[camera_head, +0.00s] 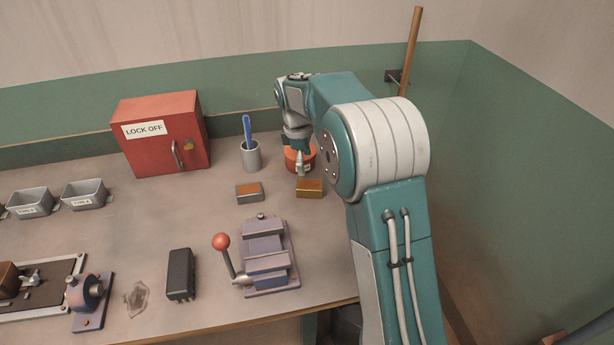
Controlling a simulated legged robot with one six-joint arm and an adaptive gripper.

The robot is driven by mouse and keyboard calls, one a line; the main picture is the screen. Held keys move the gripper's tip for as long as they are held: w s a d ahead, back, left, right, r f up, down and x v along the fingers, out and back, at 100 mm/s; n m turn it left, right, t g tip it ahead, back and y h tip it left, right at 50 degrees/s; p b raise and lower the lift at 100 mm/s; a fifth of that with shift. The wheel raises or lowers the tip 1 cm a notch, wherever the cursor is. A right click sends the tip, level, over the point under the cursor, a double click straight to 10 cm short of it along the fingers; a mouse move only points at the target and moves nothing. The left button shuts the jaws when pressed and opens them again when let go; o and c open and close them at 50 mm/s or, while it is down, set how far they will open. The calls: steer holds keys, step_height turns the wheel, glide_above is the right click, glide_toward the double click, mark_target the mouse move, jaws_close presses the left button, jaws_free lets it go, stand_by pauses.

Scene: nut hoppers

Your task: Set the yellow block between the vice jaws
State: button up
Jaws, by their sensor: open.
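The yellow block (310,188) lies on the bench, left of my arm and behind the vice. The vice (265,258) is lilac-grey and has a lever with a red ball knob. Its jaws show a gap between them, and no block is seen in it. My gripper (301,170) is open, pointing down just behind and slightly left of the yellow block. Only part of its fingers shows, so I cannot tell whether it touches the block.
A round orange container (292,155) stands close behind my gripper. A small grey block with an orange top (249,193) lies left of the yellow block. A grey cup (251,157) and red lock-off box (161,135) stand farther back. A dark box (180,275) lies left of the vice.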

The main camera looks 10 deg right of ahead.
steer(key=s+d+r+m+t, duration=0.1)
steer(key=s+r+m+t, duration=0.2)
steer(key=s+r+m, duration=0.8)
steer(key=s+m+t+y, duration=0.1)
steer(key=s+m+t, duration=0.15)
steer(key=s, duration=1.95)
steer(key=n+g, duration=0.5)
steer(key=n, duration=0.5)
glide_above(309, 184)
step_height(309, 184, down, 8)
step_height(309, 184, down, 11)
